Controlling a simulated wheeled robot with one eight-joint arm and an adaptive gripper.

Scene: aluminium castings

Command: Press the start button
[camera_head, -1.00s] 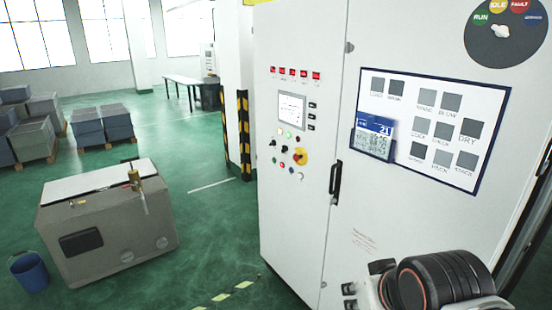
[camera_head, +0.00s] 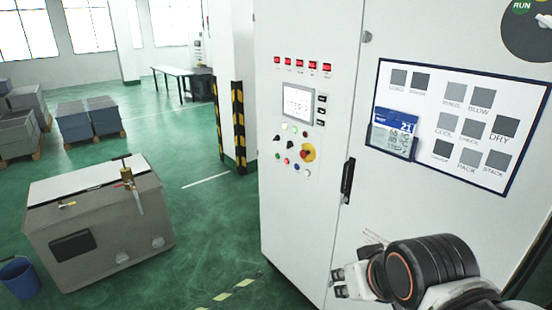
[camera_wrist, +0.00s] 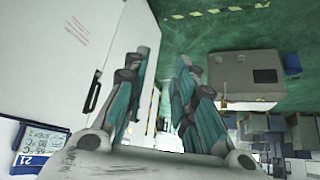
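The control panel is on a tall white cabinet (camera_head: 300,215). Small coloured buttons and knobs (camera_head: 290,144) sit below a screen (camera_head: 298,102), with a red and yellow emergency stop (camera_head: 308,152) at their right. The button labels are too small to read, so I cannot tell which is the start button. My gripper (camera_head: 340,283) is at the lower right in the head view, in front of the cabinet, below and right of the buttons and apart from them. In the wrist view my gripper (camera_wrist: 158,85) shows two fingers spread apart with nothing between them.
A black door handle (camera_head: 347,181) lies between the buttons and a sign board (camera_head: 490,105). A grey box-like machine (camera_head: 100,225) and a blue bucket (camera_head: 18,278) stand on the green floor at left. A striped post (camera_head: 239,125) is behind the cabinet's left edge.

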